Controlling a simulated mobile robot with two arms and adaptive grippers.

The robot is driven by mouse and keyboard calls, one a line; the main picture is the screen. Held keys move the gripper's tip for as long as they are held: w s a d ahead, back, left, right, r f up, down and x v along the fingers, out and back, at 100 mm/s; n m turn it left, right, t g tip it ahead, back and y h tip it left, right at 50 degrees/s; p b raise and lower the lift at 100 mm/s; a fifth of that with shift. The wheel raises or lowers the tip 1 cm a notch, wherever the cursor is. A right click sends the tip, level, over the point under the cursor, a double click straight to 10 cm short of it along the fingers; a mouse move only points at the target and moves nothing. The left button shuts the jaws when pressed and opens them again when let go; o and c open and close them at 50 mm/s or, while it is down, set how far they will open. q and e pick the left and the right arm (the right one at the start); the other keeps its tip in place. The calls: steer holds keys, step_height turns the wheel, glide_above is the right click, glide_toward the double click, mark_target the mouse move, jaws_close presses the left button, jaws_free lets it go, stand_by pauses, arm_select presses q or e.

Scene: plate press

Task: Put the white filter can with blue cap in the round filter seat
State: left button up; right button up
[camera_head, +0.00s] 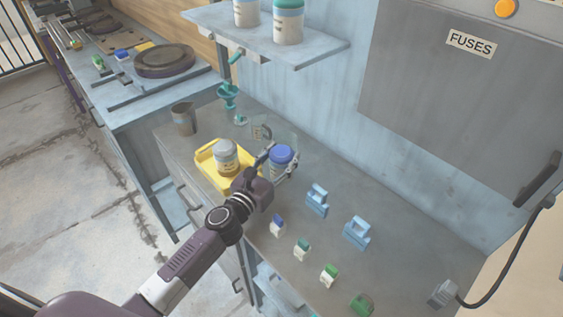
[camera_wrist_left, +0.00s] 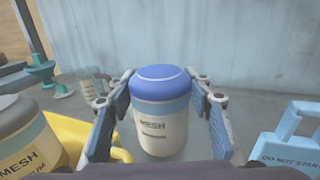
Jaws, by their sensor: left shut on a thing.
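The white filter can with blue cap (camera_head: 281,158) is upright near the back of the grey worktop. It also stands in the middle of the left wrist view (camera_wrist_left: 161,110), with a MESH label and a pale blue band. My left gripper (camera_head: 279,163) is shut on this can, with one finger on each side of it. I cannot tell whether the can's bottom touches the worktop. I cannot make out the round filter seat with certainty in either view. My right gripper is not in view.
A yellow tray (camera_head: 205,159) holds a grey-capped can (camera_head: 226,157) just left of my gripper. Light-blue stands (camera_head: 357,233) and several small coloured blocks are to the right. A teal funnel (camera_head: 228,91) and brown jug (camera_head: 184,119) are behind left. A shelf (camera_head: 320,50) overhangs the back.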

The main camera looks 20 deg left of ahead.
arm_select(q)
steer(key=shift+f, duration=0.3)
steer(key=shift+f, duration=0.15)
steer(key=o, duration=1.3)
steer(key=shift+o, duration=0.2)
